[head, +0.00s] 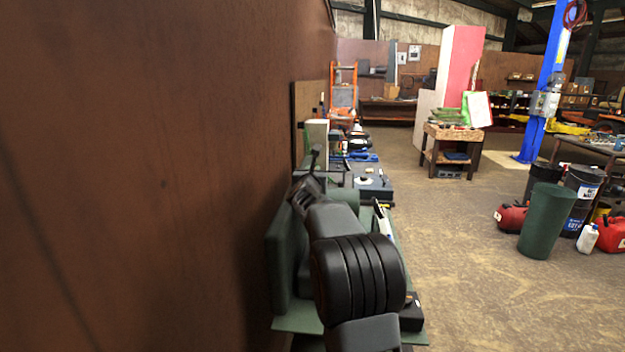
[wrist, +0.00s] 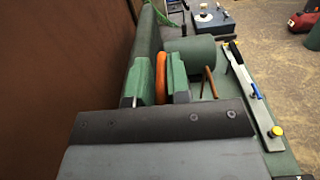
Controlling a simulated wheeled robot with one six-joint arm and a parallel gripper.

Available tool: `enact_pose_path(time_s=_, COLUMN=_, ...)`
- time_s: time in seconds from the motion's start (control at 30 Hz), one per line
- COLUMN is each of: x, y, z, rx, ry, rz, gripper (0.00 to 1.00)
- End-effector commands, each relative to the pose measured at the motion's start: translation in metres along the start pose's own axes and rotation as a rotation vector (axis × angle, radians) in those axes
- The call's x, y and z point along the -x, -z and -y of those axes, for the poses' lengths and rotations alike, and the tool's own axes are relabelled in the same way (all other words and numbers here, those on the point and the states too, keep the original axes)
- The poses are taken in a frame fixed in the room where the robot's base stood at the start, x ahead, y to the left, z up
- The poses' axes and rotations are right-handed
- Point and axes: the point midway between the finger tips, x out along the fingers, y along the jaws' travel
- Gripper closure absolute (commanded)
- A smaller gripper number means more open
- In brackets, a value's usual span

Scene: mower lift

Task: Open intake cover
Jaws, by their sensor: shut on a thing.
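In the wrist view my gripper (wrist: 163,82) has two green finger pads closed on the sides of an upright orange curved piece (wrist: 161,70). The lower part of this piece is hidden behind the dark gripper body. I cannot tell whether the orange piece is part of the intake cover, and no cover is clearly distinguishable. A green cylinder (wrist: 195,52) lies just right of and beyond the fingers. In the head view my dark arm reaches over the green bench, and its gripper end (head: 306,190) is small, with the grasp hidden.
A brown wall (wrist: 60,60) runs close along the left. A grey bar (wrist: 250,100) with blue and yellow parts and a thin brown stick (wrist: 210,82) lie on the green surface at right. Open floor (head: 450,240) lies right of the bench, with a green bin (head: 547,222) beyond.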

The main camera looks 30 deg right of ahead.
Motion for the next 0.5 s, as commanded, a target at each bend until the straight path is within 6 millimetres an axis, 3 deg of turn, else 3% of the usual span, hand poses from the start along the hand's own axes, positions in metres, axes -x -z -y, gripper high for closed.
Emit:
enact_pose_path(time_s=0.17, x=-0.0003, y=0.0018, z=0.0010, rx=0.004, ry=0.001, rz=-0.005, gripper=1.00)
enact_pose_path(time_s=0.2, x=-0.0003, y=0.0018, z=0.0011, rx=0.005, ry=0.001, rz=-0.005, gripper=0.81)
enact_pose_path(time_s=0.4, x=-0.0002, y=0.0012, z=0.0009, rx=0.003, ry=0.001, rz=-0.004, gripper=0.62)
enact_pose_path(time_s=0.5, x=-0.0002, y=0.0010, z=0.0008, rx=0.002, ry=0.001, rz=-0.003, gripper=0.62)
